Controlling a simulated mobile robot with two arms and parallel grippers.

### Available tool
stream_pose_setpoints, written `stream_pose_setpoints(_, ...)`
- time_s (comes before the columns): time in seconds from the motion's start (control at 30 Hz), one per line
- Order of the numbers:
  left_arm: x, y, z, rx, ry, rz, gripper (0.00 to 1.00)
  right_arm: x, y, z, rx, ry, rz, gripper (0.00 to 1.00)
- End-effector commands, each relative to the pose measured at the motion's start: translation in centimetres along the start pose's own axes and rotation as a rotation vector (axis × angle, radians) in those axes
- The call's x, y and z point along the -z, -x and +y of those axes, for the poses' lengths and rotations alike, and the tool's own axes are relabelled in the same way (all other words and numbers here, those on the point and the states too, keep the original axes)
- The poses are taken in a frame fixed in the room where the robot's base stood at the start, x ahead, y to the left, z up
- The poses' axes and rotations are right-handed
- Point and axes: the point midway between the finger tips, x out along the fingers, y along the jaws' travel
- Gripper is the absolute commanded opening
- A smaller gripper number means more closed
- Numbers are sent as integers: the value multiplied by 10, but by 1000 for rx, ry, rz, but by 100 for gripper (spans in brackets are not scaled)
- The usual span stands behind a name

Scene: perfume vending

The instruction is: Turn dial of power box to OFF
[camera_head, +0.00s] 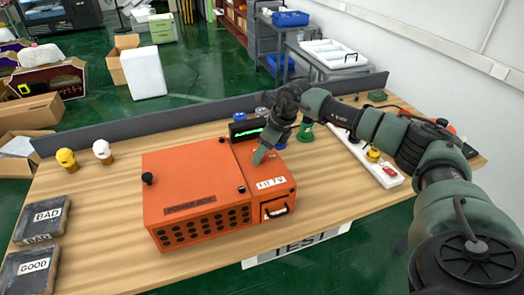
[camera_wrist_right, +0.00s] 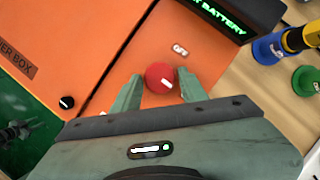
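The orange power box (camera_head: 190,190) sits on the wooden table, with a "POWER BOX" label and a black knob on its lid. Its red dial (camera_wrist_right: 160,77) shows in the right wrist view, with a short white mark on it. A small white label (camera_wrist_right: 180,49) lies just beyond the dial, its text hard to read. My right gripper (camera_wrist_right: 159,80) is open, with one finger on each side of the dial and small gaps. My left gripper is not in view.
A black battery display (camera_head: 246,129) stands behind the box. Blue and green round items (camera_wrist_right: 268,50) stand to its right. A white strip with a red switch (camera_head: 388,170) lies farther right. BAD (camera_head: 42,219) and GOOD (camera_head: 30,268) blocks are at the left. Bare table lies between.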

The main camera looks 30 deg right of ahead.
Motion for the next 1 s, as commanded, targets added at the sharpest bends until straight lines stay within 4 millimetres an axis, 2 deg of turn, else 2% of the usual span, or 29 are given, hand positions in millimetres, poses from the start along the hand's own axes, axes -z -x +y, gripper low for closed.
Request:
stream_pose_setpoints(0.03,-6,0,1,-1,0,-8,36,0,0,0,0,0,0,25)
stream_pose_setpoints(0.1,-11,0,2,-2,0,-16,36,0,0,0,0,0,0,6)
stream_pose_setpoints(0.13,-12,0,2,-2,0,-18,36,0,0,0,0,0,0,0)
stream_pose_setpoints(0.37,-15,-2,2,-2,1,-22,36,0,0,0,-5,13,-1,0)
stream_pose_setpoints(0.57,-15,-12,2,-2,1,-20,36,0,-2,-2,-33,79,0,0)
stream_pose_setpoints(1.0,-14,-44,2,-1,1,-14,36,-1,-3,-5,-175,422,-2,0)
